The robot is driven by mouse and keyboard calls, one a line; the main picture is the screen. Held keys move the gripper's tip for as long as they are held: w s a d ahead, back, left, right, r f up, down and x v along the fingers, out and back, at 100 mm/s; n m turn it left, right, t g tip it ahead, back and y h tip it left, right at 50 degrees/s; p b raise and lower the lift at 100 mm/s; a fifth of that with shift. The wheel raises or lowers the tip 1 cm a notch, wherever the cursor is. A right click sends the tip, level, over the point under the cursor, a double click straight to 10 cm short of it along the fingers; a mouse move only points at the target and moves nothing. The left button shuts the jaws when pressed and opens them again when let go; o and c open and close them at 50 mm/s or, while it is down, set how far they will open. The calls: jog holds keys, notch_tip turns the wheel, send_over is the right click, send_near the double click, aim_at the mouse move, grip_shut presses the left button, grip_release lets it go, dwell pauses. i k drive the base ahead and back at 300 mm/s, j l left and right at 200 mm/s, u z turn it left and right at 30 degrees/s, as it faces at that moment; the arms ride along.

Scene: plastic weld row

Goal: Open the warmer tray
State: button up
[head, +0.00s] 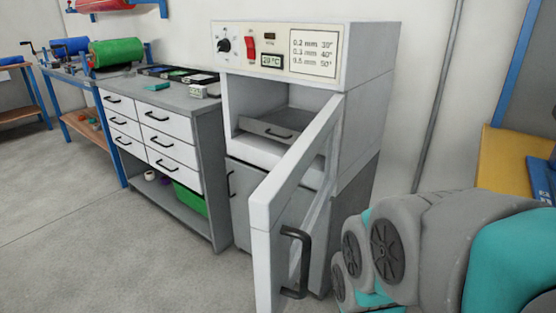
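The warmer (370,65) is a white and grey cabinet with a control panel on top, showing a knob, a red switch and a small display. Its door (283,185) stands open, swung out toward me, with a dark handle (296,262) on its outer side. Inside the upper compartment the grey tray (268,131) sits within the cabinet, with a small dark handle (279,134) on its front. The door covers the tray's right end. My arm shows at the lower right in grey and teal; my gripper is not in view.
A grey drawer cabinet (167,137) with several white drawers stands left of the warmer, with a green bin (190,197) on its low shelf. A blue-framed bench (85,125) carries a green roll (117,52). The floor at the left is clear. A yellow surface (503,165) is at the right.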

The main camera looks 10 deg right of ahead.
aim_at(286, 124)
jog(key=u, duration=0.5)
jog(key=j+u, duration=0.1)
jog(key=u, duration=0.35)
jog(key=i+u, duration=0.1)
jog(key=u, duration=1.4)
jog(key=i+u, duration=0.1)
jog(key=u, duration=0.85)
jog(key=i+u, duration=0.1)
jog(key=u, duration=0.4)
jog(key=l+u, duration=0.35)
jog(key=i+l+u, duration=0.1)
jog(key=u, duration=0.2)
jog(key=l+z, duration=0.7)
jog(key=i+l+z, duration=0.1)
jog(key=l+z, duration=0.25)
jog(key=z, duration=0.5)
jog(key=l+z, duration=0.1)
jog(key=z, duration=0.85)
jog(key=i+l+z, duration=0.1)
jog(key=z, duration=0.85)
